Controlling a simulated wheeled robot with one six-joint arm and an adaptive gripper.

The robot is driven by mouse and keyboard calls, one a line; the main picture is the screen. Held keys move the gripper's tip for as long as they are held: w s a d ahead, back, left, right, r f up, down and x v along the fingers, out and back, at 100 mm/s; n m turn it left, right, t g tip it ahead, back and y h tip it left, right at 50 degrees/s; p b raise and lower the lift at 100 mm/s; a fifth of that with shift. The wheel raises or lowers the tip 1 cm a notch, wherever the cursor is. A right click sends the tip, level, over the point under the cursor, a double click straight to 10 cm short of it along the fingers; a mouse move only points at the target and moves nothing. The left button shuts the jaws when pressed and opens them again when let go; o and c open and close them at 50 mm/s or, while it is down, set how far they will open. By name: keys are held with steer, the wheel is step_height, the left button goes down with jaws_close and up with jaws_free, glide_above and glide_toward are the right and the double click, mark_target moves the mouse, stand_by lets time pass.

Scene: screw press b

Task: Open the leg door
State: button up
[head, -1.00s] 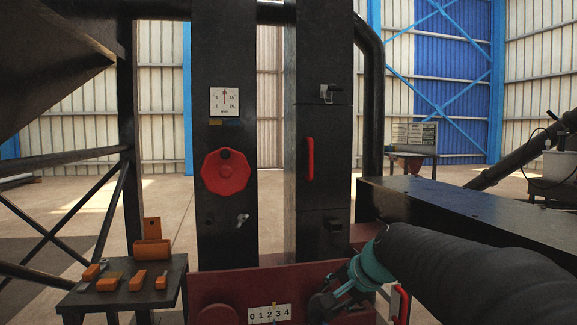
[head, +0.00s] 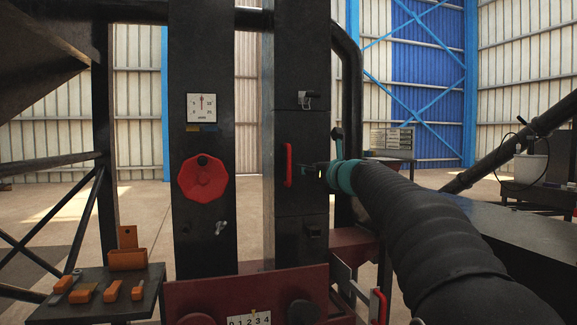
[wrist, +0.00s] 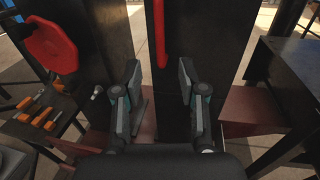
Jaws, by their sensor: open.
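The leg door (head: 300,190) is a black panel on the right-hand column, between two seams. It looks shut. Its red vertical handle (head: 288,164) is on the panel's left part, and the handle's lower part shows at the top of the wrist view (wrist: 160,35). A metal latch (head: 306,100) sits above the door's upper seam; I cannot tell its state. My gripper (head: 316,171) is just right of the handle in the head view. In the wrist view my gripper (wrist: 159,85) is open and empty, its fingers spread either side of the panel, below the handle.
A red handwheel (head: 203,179) and a small lever (head: 220,228) are on the left column. A dark red base (head: 245,290) with a number plate is below.

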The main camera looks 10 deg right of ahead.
mark_target(290, 165)
steer(key=p+x, duration=0.3)
steer(key=x, duration=0.9)
steer(key=shift+w, duration=0.2)
jaws_close()
